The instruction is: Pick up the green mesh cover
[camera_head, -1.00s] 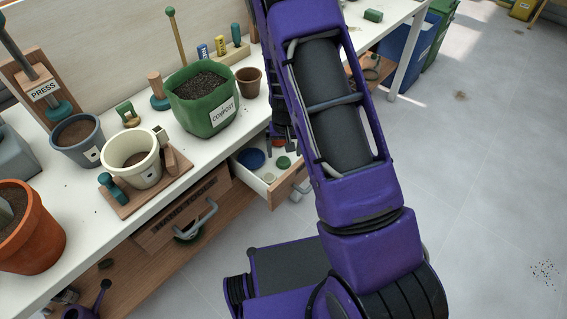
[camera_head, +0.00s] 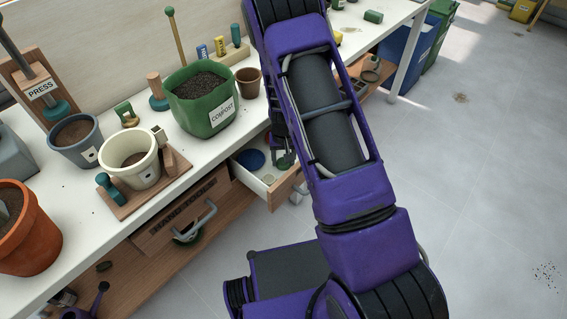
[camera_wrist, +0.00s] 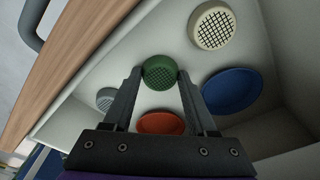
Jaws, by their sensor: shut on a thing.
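The green mesh cover (camera_wrist: 159,70), a small round disc with a mesh top, is in the open drawer (camera_head: 282,190). It is between the fingertips of my gripper (camera_wrist: 158,79) in the wrist view, and the fingers are shut on its sides.
In the drawer, an orange-red disc (camera_wrist: 161,123) lies between my fingers, a blue dish (camera_wrist: 231,90) to the right, a cream mesh cover (camera_wrist: 212,26) above and a pale grey one (camera_wrist: 106,98) to the left. The green compost pot (camera_head: 203,98) stands on the bench above.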

